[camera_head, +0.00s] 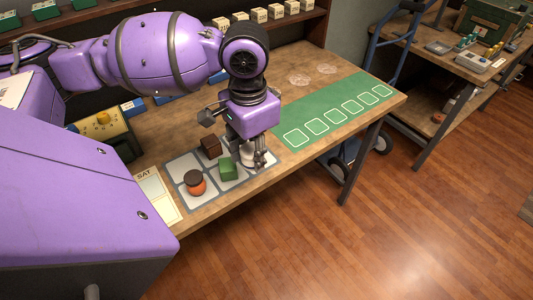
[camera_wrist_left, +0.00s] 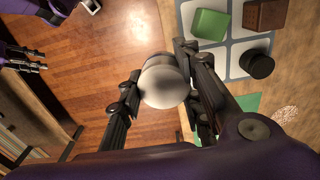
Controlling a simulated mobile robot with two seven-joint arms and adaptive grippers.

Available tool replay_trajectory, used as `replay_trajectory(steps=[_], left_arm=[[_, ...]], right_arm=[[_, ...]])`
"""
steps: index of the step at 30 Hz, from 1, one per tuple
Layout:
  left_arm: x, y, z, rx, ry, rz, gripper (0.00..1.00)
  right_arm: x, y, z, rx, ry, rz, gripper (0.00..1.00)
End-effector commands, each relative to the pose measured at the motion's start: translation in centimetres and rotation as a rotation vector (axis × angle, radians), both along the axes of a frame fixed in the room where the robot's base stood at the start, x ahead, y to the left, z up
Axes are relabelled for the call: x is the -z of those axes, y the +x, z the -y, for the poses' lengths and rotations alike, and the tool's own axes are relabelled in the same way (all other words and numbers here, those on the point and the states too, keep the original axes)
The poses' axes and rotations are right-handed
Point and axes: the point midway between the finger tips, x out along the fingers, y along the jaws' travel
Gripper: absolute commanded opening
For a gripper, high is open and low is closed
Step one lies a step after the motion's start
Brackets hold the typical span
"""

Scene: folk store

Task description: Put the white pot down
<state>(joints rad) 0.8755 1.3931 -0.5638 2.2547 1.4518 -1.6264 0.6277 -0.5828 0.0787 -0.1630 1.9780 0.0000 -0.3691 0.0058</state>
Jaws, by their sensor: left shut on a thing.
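The white pot (camera_head: 248,157) is between the fingers of my left gripper (camera_head: 250,152), which is shut on it. In the left wrist view the round white pot (camera_wrist_left: 163,85) fills the gap between the fingertips (camera_wrist_left: 160,68), with floor behind it. In the head view it shows over the right part of a grey mat (camera_head: 175,166) with pale squares. The fingers partly hide it, and I cannot tell whether it touches the mat. My right gripper seems to show at the left edge of the wrist view (camera_wrist_left: 25,58); its opening is unclear.
On the mat are a green block (camera_head: 228,169), a brown block (camera_head: 210,147) and an orange pot with a dark top (camera_head: 195,184). A black round thing (camera_wrist_left: 257,64) stands near the blocks. A green strip with outlined squares (camera_head: 335,115) lies to the right, its squares empty.

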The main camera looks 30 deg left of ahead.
Motion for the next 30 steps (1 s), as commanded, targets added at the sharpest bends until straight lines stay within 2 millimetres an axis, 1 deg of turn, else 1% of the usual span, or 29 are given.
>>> replay_trajectory(steps=[1,8,9,13,16,23,25,27,30], left_arm=[[0.8,1.1,-0.6,-0.007,-0.001,-0.004,0.04],[3.4,6.1,-3.4,-0.006,-0.001,-0.004,0.04],[4.4,6.6,-3.6,-0.005,-0.002,-0.006,0.04],[6.6,8.2,-4.5,-0.005,-0.002,-0.005,0.04],[7.6,9.0,-5.0,-0.003,0.0,-0.003,0.04],[8.7,10.0,-5.4,-0.002,-0.001,-0.002,0.04],[9.6,10.3,-5.7,-0.003,0.0,-0.004,0.04],[10.8,10.2,-5.6,-0.002,0.0,-0.004,0.04],[12.0,10.2,-5.6,-0.002,0.0,-0.003,0.04]], right_arm=[[0.4,-0.3,0.0,-0.002,-0.001,-0.007,0.4],[1.3,-0.9,0.1,-0.003,-0.004,-0.019,0.4],[1.4,-1.0,0.1,-0.003,-0.004,-0.021,0.4],[1.6,-0.9,0.3,-0.002,-0.008,-0.019,0.4],[1.6,-0.8,0.4,-0.002,-0.009,-0.016,0.4],[1.5,-0.4,0.3,-0.004,-0.009,-0.009,0.4],[1.6,-0.5,0.3,-0.004,-0.009,-0.01,0.4],[1.8,-0.5,0.3,-0.003,-0.009,-0.013,0.4],[1.9,-0.6,0.2,-0.003,-0.009,-0.015,0.4]])
